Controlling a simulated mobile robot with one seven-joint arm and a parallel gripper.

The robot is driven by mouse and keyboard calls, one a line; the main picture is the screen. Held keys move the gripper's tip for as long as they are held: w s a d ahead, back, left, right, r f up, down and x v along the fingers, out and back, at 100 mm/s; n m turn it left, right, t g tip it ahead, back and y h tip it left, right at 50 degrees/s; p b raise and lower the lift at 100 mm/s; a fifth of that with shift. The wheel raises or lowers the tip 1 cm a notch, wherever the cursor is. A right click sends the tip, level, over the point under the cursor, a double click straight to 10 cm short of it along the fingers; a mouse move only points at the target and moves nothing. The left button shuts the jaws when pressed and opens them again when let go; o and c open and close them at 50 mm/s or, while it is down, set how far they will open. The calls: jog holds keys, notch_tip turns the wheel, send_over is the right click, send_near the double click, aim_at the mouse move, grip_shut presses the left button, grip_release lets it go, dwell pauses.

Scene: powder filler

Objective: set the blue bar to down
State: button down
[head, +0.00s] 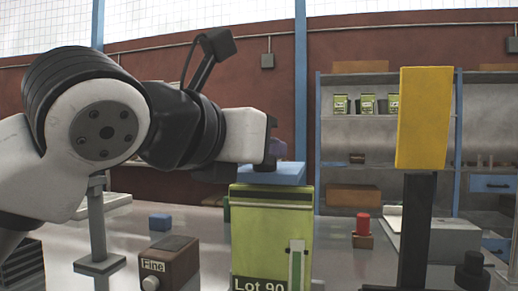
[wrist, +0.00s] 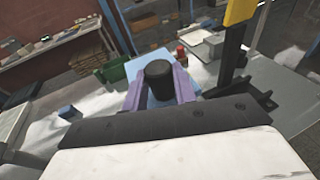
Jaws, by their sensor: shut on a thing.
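The blue bar (head: 272,176) shows in the head view as a flat, roughly level slab just above the yellow-green "Lot 90" pack (head: 262,235). My gripper (head: 268,158) is at its top, seen from the side and partly hidden by my wrist. In the wrist view the purple fingers of my gripper (wrist: 160,88) are shut on a black round knob (wrist: 158,70), one finger on each side. The blue bar (wrist: 160,103) shows beneath and between them. How the knob joins the bar is hidden.
A yellow panel (head: 424,118) on a dark post stands to the right. A brown "Fine" box (head: 170,262) with a pale knob, a blue block (head: 160,221) and a red button (head: 363,224) are on the table. A grey post (head: 97,220) stands at left.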

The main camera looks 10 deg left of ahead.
jog(key=c, duration=1.1)
grip_release()
jog(key=p+v, duration=0.1)
jog(key=v, duration=1.2)
jog(key=shift+s+a, duration=0.1)
jog(key=shift+s, duration=0.3)
